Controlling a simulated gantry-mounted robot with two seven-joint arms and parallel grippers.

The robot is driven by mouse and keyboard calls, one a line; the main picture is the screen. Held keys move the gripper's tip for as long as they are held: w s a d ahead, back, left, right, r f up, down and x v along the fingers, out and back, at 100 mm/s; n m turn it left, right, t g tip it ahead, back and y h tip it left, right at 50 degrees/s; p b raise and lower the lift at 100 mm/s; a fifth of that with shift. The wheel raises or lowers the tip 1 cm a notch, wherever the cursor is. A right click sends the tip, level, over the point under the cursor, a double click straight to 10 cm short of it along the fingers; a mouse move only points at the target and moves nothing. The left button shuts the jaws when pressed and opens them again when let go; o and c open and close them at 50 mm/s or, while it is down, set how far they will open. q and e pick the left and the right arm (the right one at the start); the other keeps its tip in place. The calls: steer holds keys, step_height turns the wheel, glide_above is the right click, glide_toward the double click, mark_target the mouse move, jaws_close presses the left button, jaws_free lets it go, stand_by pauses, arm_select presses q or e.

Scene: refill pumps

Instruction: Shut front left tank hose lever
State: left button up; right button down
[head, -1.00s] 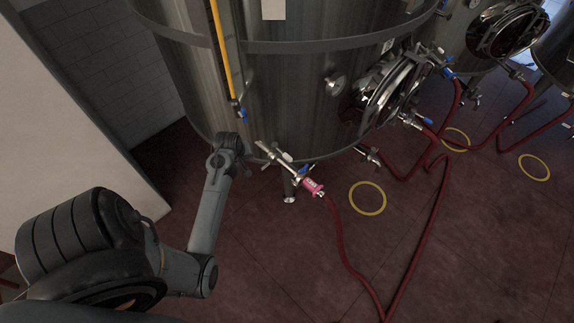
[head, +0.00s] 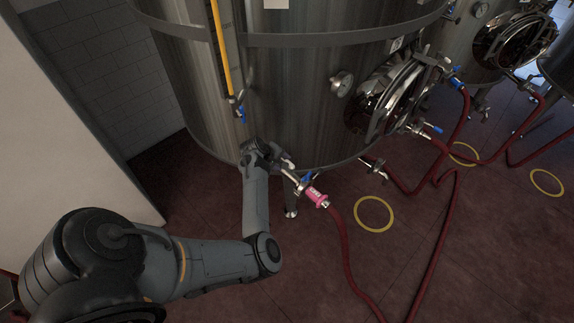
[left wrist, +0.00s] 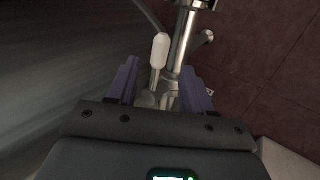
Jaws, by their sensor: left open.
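The front left tank (head: 300,90) is a large steel cylinder. A steel pipe fitting comes from its lower edge and ends in a hose with a pink coupling (head: 316,197). A blue lever (head: 306,178) shows just before the coupling. My left gripper (head: 278,157) is at this fitting and hides part of it. In the left wrist view a lever with a white grip (left wrist: 160,48) stands between the two open fingers (left wrist: 159,72). I cannot tell whether the fingers touch it. A steel pipe (left wrist: 182,35) runs beside the lever. My right gripper is not in view.
Red hoses (head: 345,245) run across the dark red floor (head: 300,280). A sight tube with a blue valve (head: 240,112) hangs on the tank front above my gripper. A round hatch (head: 385,98) is to the right. A pale wall (head: 60,120) stands at left.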

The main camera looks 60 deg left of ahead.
mark_target(285, 160)
arm_select(q)
steer(key=shift+b+x, duration=0.45)
steer(key=shift+x, duration=2.3)
jaws_close()
